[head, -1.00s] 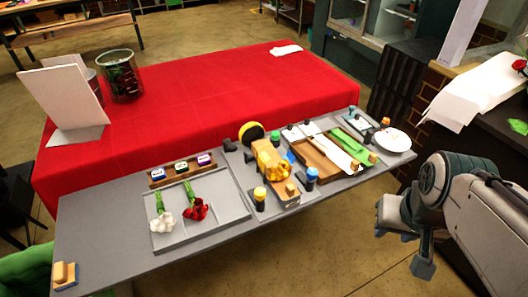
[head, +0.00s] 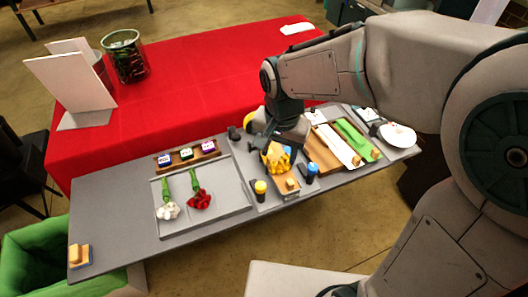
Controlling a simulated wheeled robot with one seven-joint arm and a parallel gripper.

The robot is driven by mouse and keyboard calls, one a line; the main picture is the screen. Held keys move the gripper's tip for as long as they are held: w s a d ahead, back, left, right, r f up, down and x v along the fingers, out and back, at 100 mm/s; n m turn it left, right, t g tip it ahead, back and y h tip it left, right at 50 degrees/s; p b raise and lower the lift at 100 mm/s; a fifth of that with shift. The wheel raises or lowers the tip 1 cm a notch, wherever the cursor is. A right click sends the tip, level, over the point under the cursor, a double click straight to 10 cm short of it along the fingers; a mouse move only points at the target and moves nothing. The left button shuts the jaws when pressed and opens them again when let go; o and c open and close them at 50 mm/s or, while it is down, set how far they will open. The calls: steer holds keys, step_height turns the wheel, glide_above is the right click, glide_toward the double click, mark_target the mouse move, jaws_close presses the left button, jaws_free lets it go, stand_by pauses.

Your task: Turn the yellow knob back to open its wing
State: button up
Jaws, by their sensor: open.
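The yellow-topped knob (head: 260,187) stands on a dark post at the front of the grey table, left of a blue-topped knob (head: 312,170). Behind it is a wooden fixture (head: 285,184) with a yellow flower-like piece (head: 277,158) on it. My gripper (head: 272,148) points down over this fixture, behind the yellow knob and apart from it in the picture. It is open; its fingers partly hide the fixture's back. A yellow round piece (head: 250,118) shows partly behind my wrist. I cannot tell which part is the knob's wing.
A grey tray (head: 235,208) with a white and a red flower lies left. A wooden tray (head: 322,158) with white and green strips lies right, near a white plate (head: 398,135). A wooden block (head: 79,254) sits at the left end. The red table (head: 190,95) is behind.

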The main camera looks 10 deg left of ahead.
mark_target(260, 185)
steer(key=a, duration=0.4)
steer(key=f+p, duration=0.1)
steer(key=f, duration=0.6)
steer(key=f+p, duration=0.1)
steer(key=f, duration=0.6)
steer(key=shift+s+a+f, duration=0.1)
steer(key=shift+s+a, duration=0.05)
steer(key=shift+a, duration=0.05)
steer(key=c, duration=1)
